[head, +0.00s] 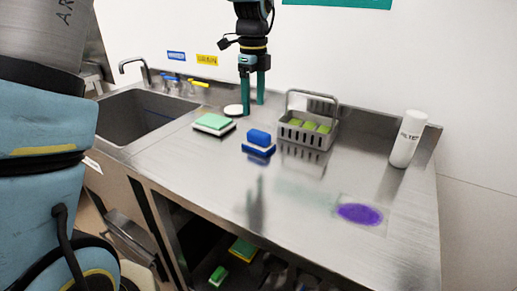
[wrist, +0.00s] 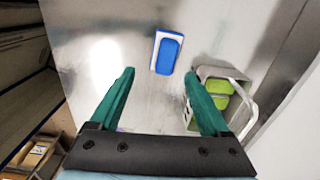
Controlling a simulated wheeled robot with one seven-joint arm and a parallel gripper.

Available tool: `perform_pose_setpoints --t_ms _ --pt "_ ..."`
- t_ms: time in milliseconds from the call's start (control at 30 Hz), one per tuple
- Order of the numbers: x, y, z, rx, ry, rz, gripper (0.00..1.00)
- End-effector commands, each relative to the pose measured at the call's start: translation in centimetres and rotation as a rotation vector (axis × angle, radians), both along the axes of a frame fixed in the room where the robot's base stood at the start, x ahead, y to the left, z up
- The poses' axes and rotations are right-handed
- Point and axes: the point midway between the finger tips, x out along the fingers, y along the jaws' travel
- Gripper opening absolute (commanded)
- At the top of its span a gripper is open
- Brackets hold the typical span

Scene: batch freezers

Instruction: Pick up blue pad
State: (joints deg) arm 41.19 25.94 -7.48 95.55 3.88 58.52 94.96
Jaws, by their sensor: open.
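The blue pad (head: 259,137) sits on the steel counter in the head view, with a blue and white lower layer under its raised blue top. In the wrist view the blue pad (wrist: 168,53) shows from above, with a white rim, just beyond and between the fingertips. My gripper (head: 253,106) hangs above the counter with its green fingers pointing down, apart from the pad. The gripper's two fingers (wrist: 160,74) are spread wide with nothing between them.
A white bottle (head: 406,140) and a purple stain (head: 360,214) are at right.

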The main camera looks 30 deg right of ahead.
Motion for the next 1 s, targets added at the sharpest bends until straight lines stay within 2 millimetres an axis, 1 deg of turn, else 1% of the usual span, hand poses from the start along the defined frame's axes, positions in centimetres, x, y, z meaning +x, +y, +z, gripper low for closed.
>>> perform_pose_setpoints --t_ms 33,100,167,400,500,667,900,1000 --pt "-0.3 -1.0 -0.1 0.001 0.0 -0.053 0.8" --pt "-0.5 -1.6 -0.2 0.004 0.003 -0.099 0.8" --pt "-0.6 -1.8 -0.6 0.005 0.005 -0.115 0.8" --pt "-0.6 -1.7 -4.2 0.006 0.006 -0.115 0.8" --pt "-0.5 -1.7 -5.1 0.004 0.005 -0.113 0.8" --pt "-0.4 -1.7 -6.1 0.005 0.005 -0.112 0.8" --pt "0.1 -1.6 -9.5 0.005 0.005 -0.113 0.8" --pt "0.2 -1.5 -10.4 0.004 0.005 -0.111 0.8"
